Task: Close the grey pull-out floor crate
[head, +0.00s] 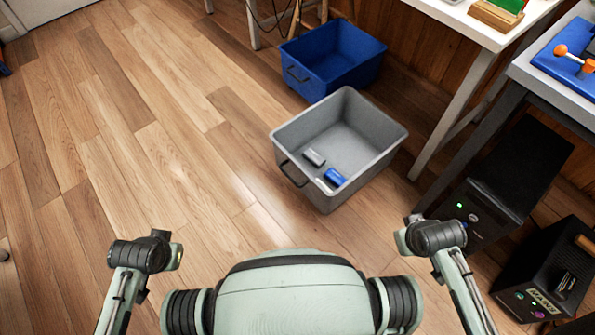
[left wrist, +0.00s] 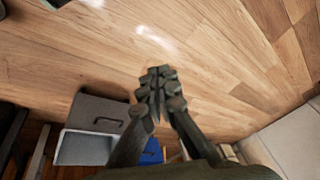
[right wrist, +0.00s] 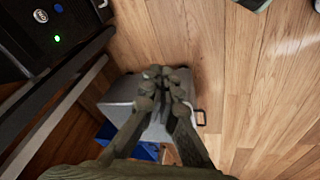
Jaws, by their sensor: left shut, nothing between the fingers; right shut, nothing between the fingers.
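The grey floor crate (head: 388,146) stands on the wooden floor, pulled out in front of the white table and open at the top. Its dark handle (head: 293,175) is on the near left wall. A grey item (head: 314,157) and a blue item (head: 334,177) lie inside. The crate also shows in the left wrist view (left wrist: 90,108) and the right wrist view (right wrist: 118,92). My left gripper (left wrist: 158,74) is shut and empty above the floor, apart from the crate. My right gripper (right wrist: 165,74) is shut and empty, overlapping the crate in its view; the distance is unclear.
A blue crate (head: 335,57) stands just behind the grey one. A white table leg (head: 453,114) is right of the grey crate. Black computer cases (head: 510,165) stand at the right under a grey-topped table. The floor (head: 120,130) at the left is clear.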

